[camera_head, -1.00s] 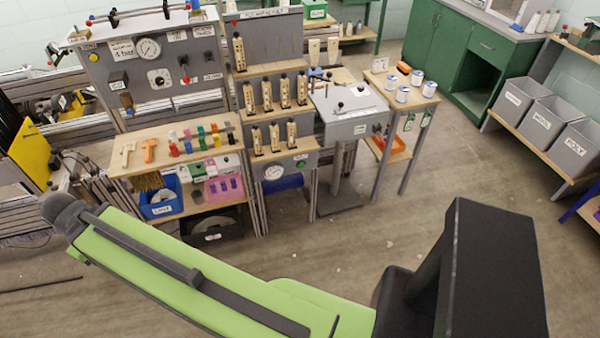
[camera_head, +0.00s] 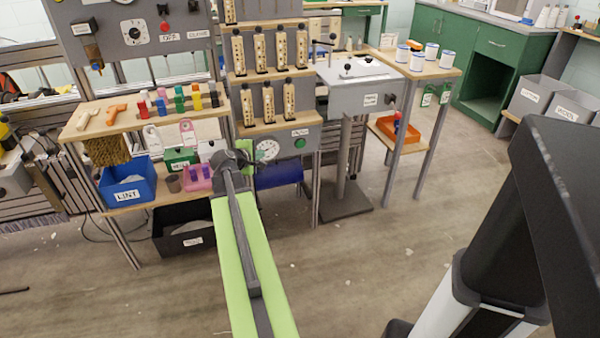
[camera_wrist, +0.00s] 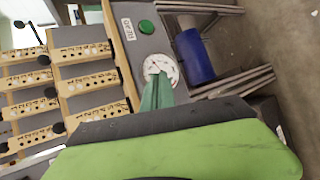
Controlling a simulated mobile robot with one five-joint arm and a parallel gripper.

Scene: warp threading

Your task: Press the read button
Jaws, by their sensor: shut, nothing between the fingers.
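The read button is a round green button (camera_head: 299,143) on the grey front panel below the bobbin rack, right of a white dial gauge (camera_head: 267,150). In the wrist view the green button (camera_wrist: 146,27) sits beside a white READ label (camera_wrist: 129,28), with the gauge (camera_wrist: 161,69) nearer my gripper. My gripper (camera_wrist: 157,88) is shut and empty, its green fingertips overlapping the near edge of the gauge in the picture. The button is clear of the fingers. Whether the fingertips touch the panel, I cannot tell. In the head view my gripper (camera_head: 244,150) is left of the gauge.
A wooden shelf (camera_head: 90,125) with coloured pieces is at the left, above a blue LINT bin (camera_head: 130,182). A blue cylinder (camera_wrist: 194,56) lies beside the panel. A grey stand (camera_head: 345,195) is to the right. The floor in front is open.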

